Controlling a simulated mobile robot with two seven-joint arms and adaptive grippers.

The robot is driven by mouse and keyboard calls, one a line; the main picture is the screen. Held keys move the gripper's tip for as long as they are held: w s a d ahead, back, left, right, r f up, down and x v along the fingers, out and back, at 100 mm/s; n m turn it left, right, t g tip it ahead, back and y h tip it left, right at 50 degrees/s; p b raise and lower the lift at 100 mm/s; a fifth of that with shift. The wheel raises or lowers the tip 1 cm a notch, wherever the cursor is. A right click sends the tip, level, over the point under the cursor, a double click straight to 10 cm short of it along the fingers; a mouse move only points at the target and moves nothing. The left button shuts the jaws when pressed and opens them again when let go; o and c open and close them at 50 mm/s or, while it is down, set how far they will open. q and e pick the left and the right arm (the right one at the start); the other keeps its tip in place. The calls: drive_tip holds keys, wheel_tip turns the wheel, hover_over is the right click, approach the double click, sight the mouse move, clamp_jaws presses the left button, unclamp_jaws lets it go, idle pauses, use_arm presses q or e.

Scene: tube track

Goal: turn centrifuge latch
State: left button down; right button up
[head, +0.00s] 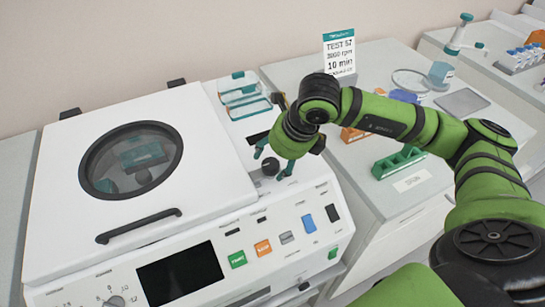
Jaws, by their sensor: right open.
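The white centrifuge (218,249) fills the left and middle of the head view. Its lid (70,185) is down, with a round window (133,160) and a black bar handle (139,226). A dark round knob (270,166), which looks like the latch, sits on the top panel right of the lid. My right gripper (273,160) points down over this knob, its teal fingers open, one on each side. I cannot tell whether the fingers touch it. My left gripper is not in view.
Teal-rimmed clear trays (246,98) lie behind the knob. Green, orange, grey and blue buttons (263,248) and a dark screen (180,276) are on the front panel. A sign (339,52) and a green rack (399,162) stand on the bench to the right.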

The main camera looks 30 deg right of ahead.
drive_tip(key=shift+x, duration=1.1)
drive_tip(key=c, duration=1.1)
drive_tip(key=shift+w, duration=0.1)
